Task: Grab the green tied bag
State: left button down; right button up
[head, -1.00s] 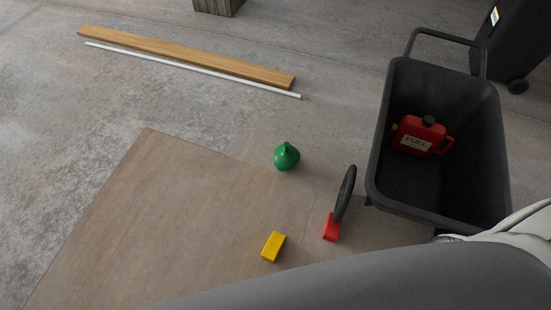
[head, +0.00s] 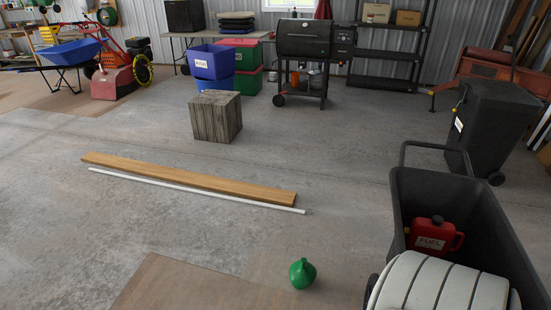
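The green tied bag (head: 302,274) sits upright on the brown floor sheet (head: 190,285) near the bottom of the head view, right of centre. It is small and round with a knotted top.
A black cart (head: 400,190) holding a red fuel can (head: 434,236) stands right of the bag. A wooden plank (head: 190,178) and a white pipe (head: 200,191) lie beyond it. A wooden crate (head: 216,117) stands farther back. Open concrete lies to the left.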

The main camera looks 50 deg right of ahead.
aim_at(302, 273)
jog(key=i+j+z, duration=0.25)
jog(key=i+j, duration=0.75)
jog(key=i+l+z, duration=0.1)
jog(key=i+z, duration=0.15)
jog(key=z, duration=0.15)
jog(key=i+z, duration=0.25)
jog(key=z, duration=0.2)
jog(key=i+z, duration=0.25)
jog(key=z, duration=0.15)
jog(key=i+j+z, duration=0.15)
jog(key=z, duration=0.25)
jog(key=i, duration=0.1)
